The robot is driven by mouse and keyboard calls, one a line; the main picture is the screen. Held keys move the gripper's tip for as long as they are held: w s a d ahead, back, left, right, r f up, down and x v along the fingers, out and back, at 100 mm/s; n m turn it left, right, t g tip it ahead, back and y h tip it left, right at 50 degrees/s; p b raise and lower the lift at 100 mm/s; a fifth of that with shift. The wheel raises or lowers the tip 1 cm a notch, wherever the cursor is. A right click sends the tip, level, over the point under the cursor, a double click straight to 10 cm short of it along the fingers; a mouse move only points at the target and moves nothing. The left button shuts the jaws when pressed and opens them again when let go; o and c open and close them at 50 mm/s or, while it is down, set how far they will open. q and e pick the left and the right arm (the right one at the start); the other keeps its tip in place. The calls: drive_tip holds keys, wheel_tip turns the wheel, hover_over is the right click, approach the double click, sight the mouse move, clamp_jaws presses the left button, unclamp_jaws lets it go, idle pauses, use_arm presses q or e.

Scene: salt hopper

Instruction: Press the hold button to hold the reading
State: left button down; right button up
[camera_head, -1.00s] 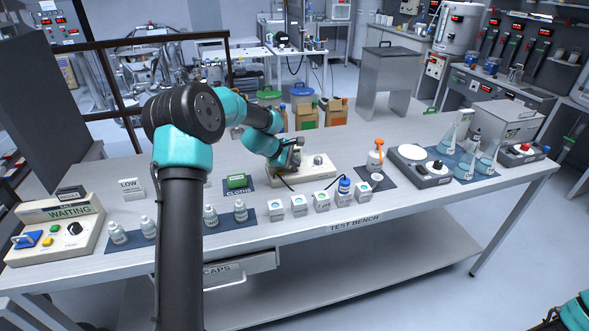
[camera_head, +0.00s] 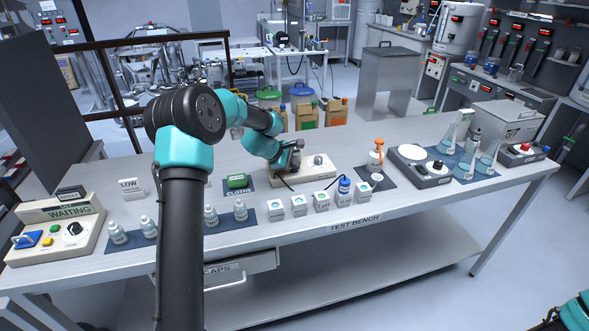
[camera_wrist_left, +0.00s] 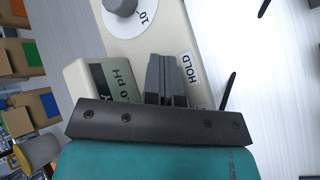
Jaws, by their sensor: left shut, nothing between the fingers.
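The cream meter box (camera_head: 318,171) sits on the bench, partly hidden by my left arm. In the left wrist view its body (camera_wrist_left: 184,28) carries a dial knob (camera_wrist_left: 122,6), a pH display (camera_wrist_left: 118,82) and a HOLD label (camera_wrist_left: 188,69). My left gripper (camera_wrist_left: 167,58) is shut and empty, its fingertips over the box beside the HOLD label. It also shows low at the box's left end in the head view (camera_head: 290,168). The hold button itself is not visible; the fingers may cover it. I cannot tell whether they touch it. My right gripper is out of view.
A dark cable runs near the meter.

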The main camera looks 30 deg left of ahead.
use_arm(q)
drive_tip(key=shift+r, duration=0.95)
drive_tip(key=shift+r, duration=0.1)
drive_tip(key=shift+r, duration=2.4)
drive_tip(key=shift+d, duration=0.1)
